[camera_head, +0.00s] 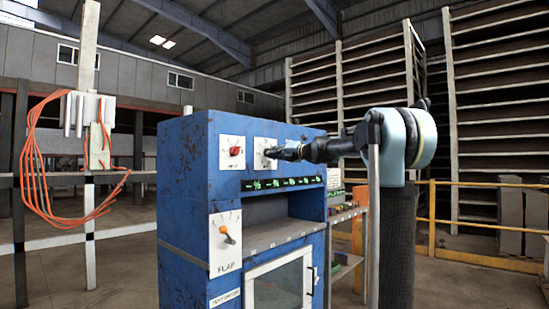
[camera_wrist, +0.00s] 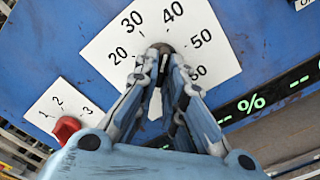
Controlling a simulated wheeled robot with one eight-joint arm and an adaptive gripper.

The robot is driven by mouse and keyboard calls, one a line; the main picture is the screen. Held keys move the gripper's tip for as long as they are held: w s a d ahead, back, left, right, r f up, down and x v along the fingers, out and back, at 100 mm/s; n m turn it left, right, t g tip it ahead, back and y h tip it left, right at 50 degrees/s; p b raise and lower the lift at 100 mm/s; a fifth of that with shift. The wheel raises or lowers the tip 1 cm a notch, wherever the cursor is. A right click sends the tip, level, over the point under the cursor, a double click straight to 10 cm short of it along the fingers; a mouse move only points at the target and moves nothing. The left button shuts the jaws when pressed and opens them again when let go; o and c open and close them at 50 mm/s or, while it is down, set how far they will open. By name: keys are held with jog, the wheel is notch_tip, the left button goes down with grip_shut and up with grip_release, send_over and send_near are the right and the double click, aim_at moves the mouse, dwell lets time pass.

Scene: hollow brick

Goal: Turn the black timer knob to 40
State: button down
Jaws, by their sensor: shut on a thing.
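The black timer knob (camera_wrist: 164,46) shows in the wrist view as a small dark edge between my fingertips. My gripper (camera_wrist: 163,60) is shut on it, and the fingers hide most of it. The white dial plate (camera_wrist: 112,42) around it reads 20, 30, 40 and 50, with another number partly covered by a finger. The 30 and 40 lie just beyond the fingertips. Which number the knob points to cannot be told. In the head view my gripper (camera_head: 275,153) reaches from the right to the dial plate (camera_head: 262,146), and the knob is hidden there.
The blue cabinet (camera_head: 183,190) carries a red knob (camera_head: 236,151) on a plate left of the timer, also in the wrist view (camera_wrist: 66,129). Green displays (camera_head: 283,184) sit below. An orange-tipped FLAP lever (camera_head: 227,236) is lower left. A yellow railing (camera_head: 480,183) stands behind.

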jog(key=shift+w+d, duration=0.1)
jog(key=shift+d, duration=0.05)
jog(key=c, duration=1.7)
grip_release()
jog(key=shift+w+f, duration=0.1)
jog(key=v, duration=1.2)
